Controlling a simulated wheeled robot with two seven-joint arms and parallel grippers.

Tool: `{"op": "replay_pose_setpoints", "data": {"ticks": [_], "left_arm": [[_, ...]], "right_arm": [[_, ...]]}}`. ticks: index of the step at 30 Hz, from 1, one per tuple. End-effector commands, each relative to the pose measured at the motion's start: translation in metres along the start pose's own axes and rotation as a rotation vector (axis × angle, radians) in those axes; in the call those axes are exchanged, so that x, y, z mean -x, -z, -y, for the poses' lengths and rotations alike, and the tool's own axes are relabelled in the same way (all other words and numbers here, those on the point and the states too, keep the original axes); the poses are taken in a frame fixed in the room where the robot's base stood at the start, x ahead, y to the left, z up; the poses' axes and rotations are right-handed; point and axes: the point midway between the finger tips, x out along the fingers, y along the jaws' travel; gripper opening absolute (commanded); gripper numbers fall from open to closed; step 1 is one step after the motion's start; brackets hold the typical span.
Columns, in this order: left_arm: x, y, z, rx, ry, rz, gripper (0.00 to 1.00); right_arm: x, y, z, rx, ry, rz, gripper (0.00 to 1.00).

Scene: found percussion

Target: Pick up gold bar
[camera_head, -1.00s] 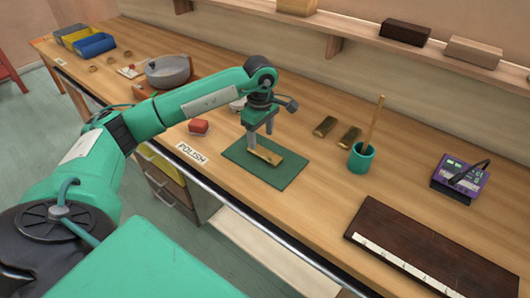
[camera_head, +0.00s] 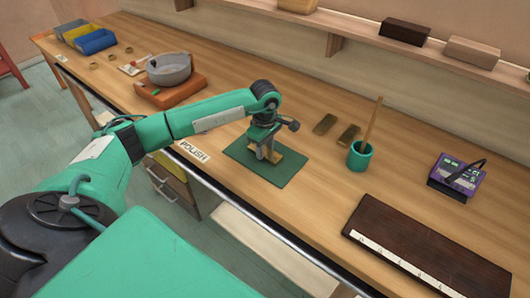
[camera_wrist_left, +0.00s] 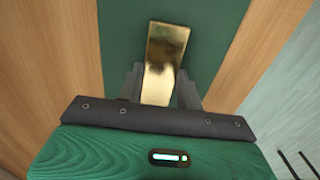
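A shiny gold bar (camera_wrist_left: 163,60) lies on a dark green mat (camera_wrist_left: 118,45) in the left wrist view. It also shows on the mat (camera_head: 285,176) in the head view, partly hidden by my gripper. My left gripper (camera_head: 265,158) is low over the mat, pointing down. In the left wrist view its two fingers (camera_wrist_left: 160,92) stand on either side of the bar's near part, with a small gap on the right side. The gripper looks open around the bar; contact on the left side is unclear. My right gripper is not in view.
Two darker bars (camera_head: 325,124) (camera_head: 349,135) lie behind the mat. A teal cup (camera_head: 360,156) with a stick stands to its right. A purple device (camera_head: 456,178) and dark board (camera_head: 425,243) are farther right.

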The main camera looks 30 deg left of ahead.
Motion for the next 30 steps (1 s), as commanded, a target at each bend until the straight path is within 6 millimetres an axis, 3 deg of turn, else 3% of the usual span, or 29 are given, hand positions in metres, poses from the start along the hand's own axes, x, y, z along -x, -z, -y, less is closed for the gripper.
{"op": "replay_pose_setpoints", "data": {"ticks": [1,5,19,26,30], "left_arm": [[0.0,0.0,0.0,0.0,0.0,0.0,0.23],[0.0,0.0,0.0,0.0,0.0,0.0,0.0],[0.012,0.0,-0.002,0.001,-0.006,0.0,0.0],[0.05,0.0,-0.002,-0.001,-0.009,0.0,0.0],[0.09,0.001,-0.002,0.001,-0.011,-0.001,0.0]], "right_arm": [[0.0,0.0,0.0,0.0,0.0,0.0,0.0],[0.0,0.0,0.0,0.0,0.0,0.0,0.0],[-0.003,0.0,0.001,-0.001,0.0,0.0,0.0],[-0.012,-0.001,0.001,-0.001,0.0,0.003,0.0],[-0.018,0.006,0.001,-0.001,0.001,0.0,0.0]]}}
